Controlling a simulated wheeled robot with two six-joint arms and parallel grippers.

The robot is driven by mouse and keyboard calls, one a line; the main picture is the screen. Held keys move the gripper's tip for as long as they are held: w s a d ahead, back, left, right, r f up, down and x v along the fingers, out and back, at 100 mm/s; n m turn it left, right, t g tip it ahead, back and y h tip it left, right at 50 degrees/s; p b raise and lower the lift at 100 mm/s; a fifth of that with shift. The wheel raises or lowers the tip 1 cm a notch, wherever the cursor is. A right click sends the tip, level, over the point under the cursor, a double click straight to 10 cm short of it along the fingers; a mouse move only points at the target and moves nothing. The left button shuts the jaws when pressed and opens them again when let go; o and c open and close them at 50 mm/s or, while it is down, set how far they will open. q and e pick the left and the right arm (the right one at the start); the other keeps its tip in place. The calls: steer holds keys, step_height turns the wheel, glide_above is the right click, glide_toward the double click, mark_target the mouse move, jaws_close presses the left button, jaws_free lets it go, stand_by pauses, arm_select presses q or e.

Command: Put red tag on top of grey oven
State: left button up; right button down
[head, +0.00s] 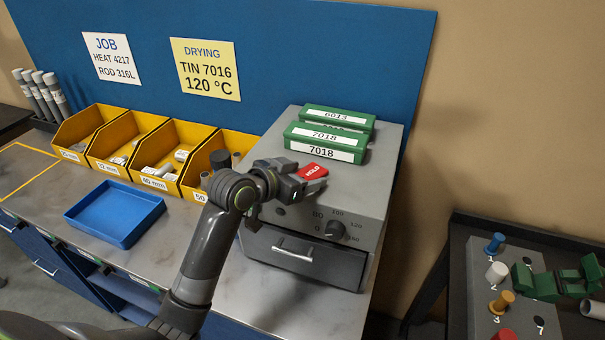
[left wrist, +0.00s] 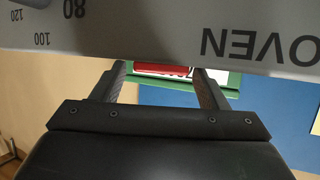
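The red tag (head: 313,171), marked HOLD, is at the front of the grey oven's top (head: 375,190). My left gripper (head: 306,178) reaches over the oven's front edge with a finger on either side of the tag. In the left wrist view the red tag (left wrist: 163,68) shows between the two fingers (left wrist: 163,82) and fills most of the gap. The oven's upside-down front (left wrist: 160,30) hides the fingertips. I cannot tell whether the fingers press on the tag or whether it rests on the oven. My right gripper is not in view.
Green boxes marked 7018 (head: 325,142) and 6013 (head: 338,117) stand behind the tag on the oven. Yellow bins (head: 150,155) and a blue tray (head: 115,213) lie to the left. A grey panel with coloured knobs (head: 480,300) is at the right.

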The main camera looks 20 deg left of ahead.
arm_select(q)
steer(key=shift+r, duration=0.25)
steer(key=shift+s+a, duration=0.15)
steer(key=shift+s, duration=0.05)
steer(key=b+v, duration=0.2)
steer(key=v, duration=0.9)
steer(key=shift+s, duration=0.3)
steer(key=shift+a, duration=0.1)
